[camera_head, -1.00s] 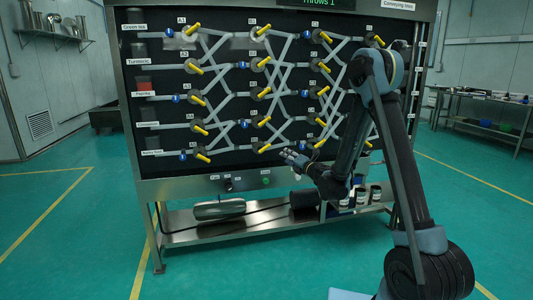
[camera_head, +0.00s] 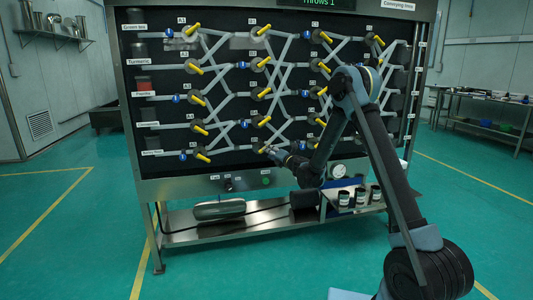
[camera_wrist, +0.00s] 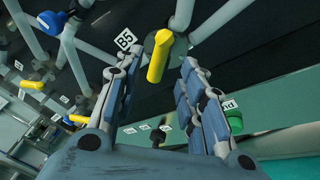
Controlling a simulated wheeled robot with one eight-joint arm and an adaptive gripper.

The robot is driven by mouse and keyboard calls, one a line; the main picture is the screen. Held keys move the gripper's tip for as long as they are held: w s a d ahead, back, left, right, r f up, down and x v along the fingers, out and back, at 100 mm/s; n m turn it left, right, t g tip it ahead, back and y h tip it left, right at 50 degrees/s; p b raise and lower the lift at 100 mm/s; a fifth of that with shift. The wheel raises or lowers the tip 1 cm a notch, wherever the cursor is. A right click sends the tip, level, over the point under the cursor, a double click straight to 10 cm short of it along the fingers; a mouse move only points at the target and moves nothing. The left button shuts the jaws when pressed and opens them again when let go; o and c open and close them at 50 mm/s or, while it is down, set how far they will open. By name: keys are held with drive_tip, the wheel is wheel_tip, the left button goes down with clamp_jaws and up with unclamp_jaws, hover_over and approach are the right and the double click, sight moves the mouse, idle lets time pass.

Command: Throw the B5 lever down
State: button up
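The B5 lever is a yellow handle on a round grey hub. In the wrist view the B5 lever (camera_wrist: 158,58) lies just beyond and between my fingertips, beside the white B5 label (camera_wrist: 125,39). My gripper (camera_wrist: 160,66) is open, one finger on each side of the lever's line. No clear contact shows. In the head view my gripper (camera_head: 270,151) is at the bottom of the second lever column, partly covering the B5 lever.
Other yellow levers, such as the one above (camera_head: 263,121), and grey pipes (camera_head: 228,127) crowd the black panel around my gripper. A green button (camera_head: 266,180) sits on the metal rail below. Several dark jars (camera_head: 343,198) stand on the lower shelf at right.

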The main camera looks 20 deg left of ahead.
drive_tip(key=shift+x, duration=2.25)
clamp_jaws()
